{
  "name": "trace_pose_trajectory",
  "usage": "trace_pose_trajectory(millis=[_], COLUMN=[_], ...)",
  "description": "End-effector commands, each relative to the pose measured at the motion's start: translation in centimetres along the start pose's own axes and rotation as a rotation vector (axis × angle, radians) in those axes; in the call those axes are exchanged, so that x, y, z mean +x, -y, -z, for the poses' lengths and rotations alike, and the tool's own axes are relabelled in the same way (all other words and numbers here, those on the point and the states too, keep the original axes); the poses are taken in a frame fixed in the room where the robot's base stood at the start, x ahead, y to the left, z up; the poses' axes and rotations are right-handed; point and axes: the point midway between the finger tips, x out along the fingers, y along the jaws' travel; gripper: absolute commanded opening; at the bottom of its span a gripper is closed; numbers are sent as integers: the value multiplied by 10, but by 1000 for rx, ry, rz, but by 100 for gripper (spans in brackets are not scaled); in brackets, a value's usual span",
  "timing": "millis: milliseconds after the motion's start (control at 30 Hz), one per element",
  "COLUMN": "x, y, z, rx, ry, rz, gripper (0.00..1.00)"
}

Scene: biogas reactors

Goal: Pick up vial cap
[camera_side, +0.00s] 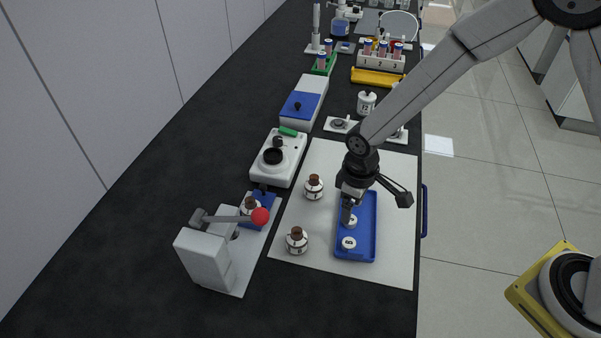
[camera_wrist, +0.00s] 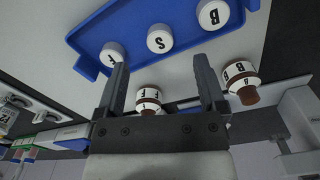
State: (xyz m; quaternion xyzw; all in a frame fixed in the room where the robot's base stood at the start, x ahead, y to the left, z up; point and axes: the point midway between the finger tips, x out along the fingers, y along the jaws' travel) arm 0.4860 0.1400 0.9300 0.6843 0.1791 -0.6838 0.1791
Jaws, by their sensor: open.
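Three white vial caps stand on a blue tray (camera_side: 369,240). In the wrist view they are marked F (camera_wrist: 113,54), S (camera_wrist: 160,38) and B (camera_wrist: 213,14), in a row along the tray (camera_wrist: 130,22). In the side view one cap (camera_side: 350,222) is beside my fingertips and another (camera_side: 348,243) is nearer the tray's front end; the third is hidden by my gripper. My gripper (camera_side: 347,212) points down over the tray, open and empty. In the wrist view its fingertips (camera_wrist: 160,66) are apart, with cap S ahead of the gap.
Brown-topped vials (camera_side: 313,187) (camera_side: 297,242) stand left of the tray on a pale mat (camera_side: 390,262). Another vial (camera_side: 250,206) is by a white lever device (camera_side: 207,257) with a red knob. A white hotplate-like device (camera_side: 278,160) and racks are behind.

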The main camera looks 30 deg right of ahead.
Motion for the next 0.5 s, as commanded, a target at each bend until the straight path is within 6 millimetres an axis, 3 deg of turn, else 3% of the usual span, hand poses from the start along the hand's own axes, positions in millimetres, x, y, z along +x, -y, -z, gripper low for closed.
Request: trace_pose_trajectory(millis=[500], x=[44], y=[0], z=[0], rx=[0], ry=[-1], rz=[-1], gripper=[90])
